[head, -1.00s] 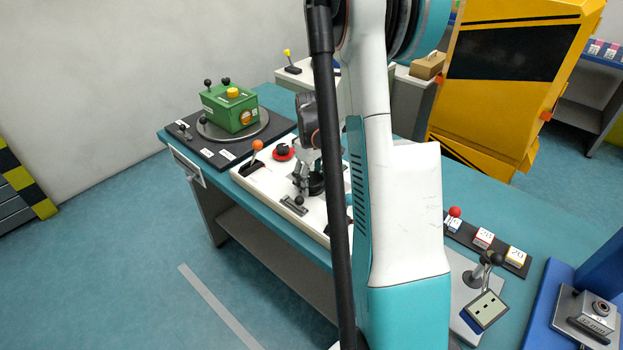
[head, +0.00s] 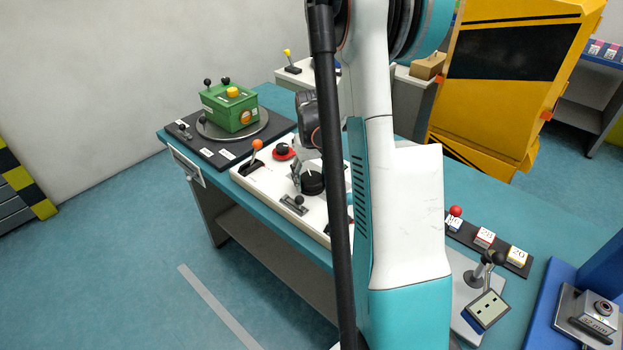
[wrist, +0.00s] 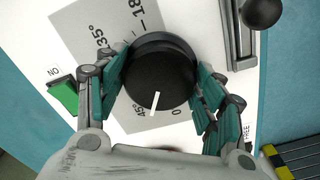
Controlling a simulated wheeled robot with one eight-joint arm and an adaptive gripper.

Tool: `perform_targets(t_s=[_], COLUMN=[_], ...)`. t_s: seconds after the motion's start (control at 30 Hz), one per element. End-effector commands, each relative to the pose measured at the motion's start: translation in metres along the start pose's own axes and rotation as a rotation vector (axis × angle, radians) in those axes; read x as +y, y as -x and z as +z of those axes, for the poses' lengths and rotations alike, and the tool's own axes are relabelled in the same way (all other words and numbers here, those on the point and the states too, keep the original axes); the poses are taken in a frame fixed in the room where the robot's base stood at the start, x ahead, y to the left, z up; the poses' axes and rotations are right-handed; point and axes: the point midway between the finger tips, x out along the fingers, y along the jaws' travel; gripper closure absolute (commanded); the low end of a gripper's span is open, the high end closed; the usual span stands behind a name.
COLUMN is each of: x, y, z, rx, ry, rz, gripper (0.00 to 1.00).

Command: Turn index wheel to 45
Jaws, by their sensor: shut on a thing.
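The index wheel (wrist: 158,70) is a round black knob with a white pointer line, on a grey dial plate (wrist: 80,25) marked 0, 45°, 135° and 18-something. The pointer lies between the 45° and 0 marks, closer to 45°. My gripper (wrist: 161,82) is shut on the wheel, with one green-padded finger on its left side and one on its right. In the head view the wheel (head: 313,184) shows just below my gripper (head: 308,170), on the white panel. My arm and a black column hide part of that panel.
A slider with a black ball (wrist: 262,12) stands close to the wheel. A green switch (wrist: 63,96) marked NO lies to the left in the wrist view. An orange-ball lever (head: 257,146) and a red-based knob (head: 283,151) share the panel. A green box (head: 231,108) stands behind.

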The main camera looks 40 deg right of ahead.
Motion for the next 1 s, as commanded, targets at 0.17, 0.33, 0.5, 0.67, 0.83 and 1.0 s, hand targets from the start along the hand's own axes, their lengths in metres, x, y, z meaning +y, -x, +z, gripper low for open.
perform_targets(t_s=[0.17,0.33,0.5,0.67,0.83,1.0], x=[-0.0001,-0.0001,-0.0001,-0.0001,-0.0001,-0.0001], y=[-0.0004,-0.0003,-0.0003,-0.0003,-0.0003,-0.0003], z=[0.0002,0.0002,0.0002,0.0002,0.0002,0.0002], rx=[0.0,0.0,0.0,0.0,0.0,0.0], ry=[-0.107,-0.175,-0.21,-0.221,-0.221,-0.22], rz=[0.0,0.0,0.0,0.0,0.0,0.0], gripper=[0.61,0.61,0.61,0.61,0.61,0.26])
